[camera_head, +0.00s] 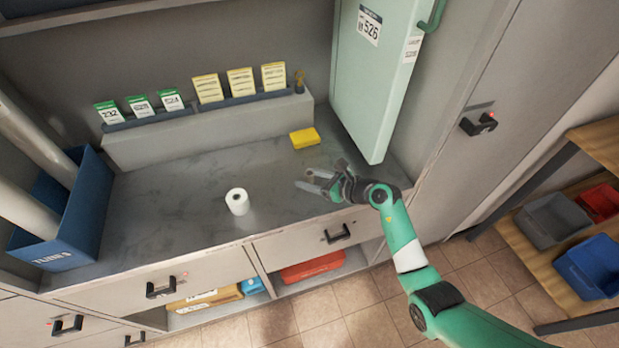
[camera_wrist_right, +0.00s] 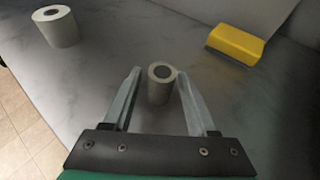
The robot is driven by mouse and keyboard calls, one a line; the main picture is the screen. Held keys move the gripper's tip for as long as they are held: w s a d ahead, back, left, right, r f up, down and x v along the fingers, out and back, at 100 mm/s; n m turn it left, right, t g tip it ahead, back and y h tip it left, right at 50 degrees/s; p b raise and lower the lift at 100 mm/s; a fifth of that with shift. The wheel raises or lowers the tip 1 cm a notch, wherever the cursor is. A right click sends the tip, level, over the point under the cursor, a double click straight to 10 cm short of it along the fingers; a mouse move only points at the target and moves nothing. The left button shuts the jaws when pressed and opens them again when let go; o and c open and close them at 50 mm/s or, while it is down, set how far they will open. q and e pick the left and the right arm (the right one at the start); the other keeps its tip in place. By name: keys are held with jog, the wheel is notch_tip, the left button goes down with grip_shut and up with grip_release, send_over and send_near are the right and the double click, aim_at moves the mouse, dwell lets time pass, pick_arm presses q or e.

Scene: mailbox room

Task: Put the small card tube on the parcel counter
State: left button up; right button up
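A small grey-beige hollow tube, likely the small card tube (camera_wrist_right: 160,84), stands upright on the grey counter in the right wrist view. My right gripper (camera_wrist_right: 158,78) is open, with one finger on each side of the tube and small gaps showing. In the head view my right gripper (camera_head: 312,181) is low over the right part of the grey counter (camera_head: 180,222); I cannot make the tube out clearly there. My left gripper is not in view.
A white roll (camera_head: 237,201) stands mid-counter and a yellow block (camera_head: 305,138) lies near the back ledge. An open green door (camera_head: 377,85) hangs behind my right gripper. A blue bin of long tubes (camera_head: 72,220) is at left. Counter between bin and roll is clear.

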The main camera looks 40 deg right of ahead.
jog(key=shift+r, duration=0.15)
jog(key=p+v, duration=0.5)
jog(key=v, duration=0.6)
jog(key=shift+r+p, duration=0.1)
jog(key=shift+p, duration=0.3)
jog(key=shift+s, duration=0.45)
